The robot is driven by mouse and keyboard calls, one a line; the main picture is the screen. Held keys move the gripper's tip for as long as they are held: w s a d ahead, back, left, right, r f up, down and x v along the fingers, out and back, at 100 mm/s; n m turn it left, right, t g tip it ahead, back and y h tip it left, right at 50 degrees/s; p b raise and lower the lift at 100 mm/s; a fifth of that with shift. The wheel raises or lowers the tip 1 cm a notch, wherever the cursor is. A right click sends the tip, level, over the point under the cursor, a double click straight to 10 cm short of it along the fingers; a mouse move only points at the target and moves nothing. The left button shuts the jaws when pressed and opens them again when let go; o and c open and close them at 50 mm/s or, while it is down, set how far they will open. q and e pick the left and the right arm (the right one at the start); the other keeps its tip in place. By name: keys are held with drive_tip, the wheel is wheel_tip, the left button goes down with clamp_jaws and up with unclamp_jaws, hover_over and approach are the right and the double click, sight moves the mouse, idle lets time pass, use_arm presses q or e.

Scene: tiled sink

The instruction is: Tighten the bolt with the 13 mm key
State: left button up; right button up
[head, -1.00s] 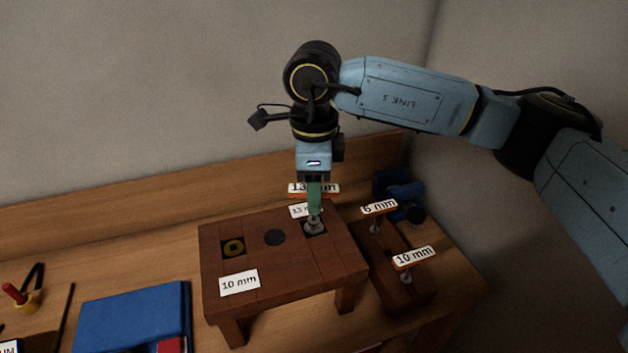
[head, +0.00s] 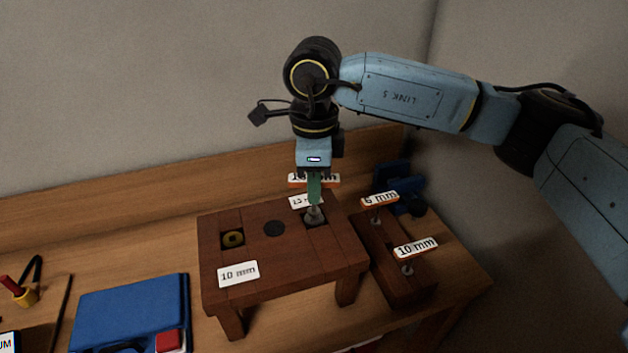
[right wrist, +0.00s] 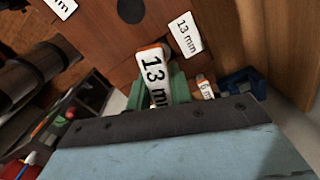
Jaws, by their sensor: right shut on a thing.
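My right gripper (head: 314,190) points straight down with green fingers shut on the 13 mm key. The key's orange-edged white label (head: 325,180) shows behind the fingers, and its "13 mm" text is clear in the right wrist view (right wrist: 153,75). The key's metal lower end (head: 314,212) stands upright at the right-hand hole of the wooden block (head: 260,290), beside a small "13 mm" sign (head: 300,202). The bolt there is mostly hidden by the key, so I cannot tell how fully they are engaged. My left gripper is out of view.
The 6 mm key (head: 379,199) and 10 mm key (head: 416,247) stand in a wooden rack (head: 395,285) right of the block. A blue case (head: 130,310) lies at the left; a blue object (head: 392,178) stands behind the rack.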

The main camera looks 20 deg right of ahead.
drive_tip(key=m+b, duration=0.1)
drive_tip(key=m, duration=0.4)
drive_tip(key=shift+m, duration=0.7)
drive_tip(key=shift+w+m, duration=0.1)
drive_tip(key=shift+m, duration=1.1)
drive_tip(key=m, duration=0.3)
drive_tip(key=shift+r+m+b, duration=0.1)
drive_tip(key=shift+m+b, duration=0.25)
drive_tip(key=shift+m, duration=0.05)
drive_tip(key=o, duration=1)
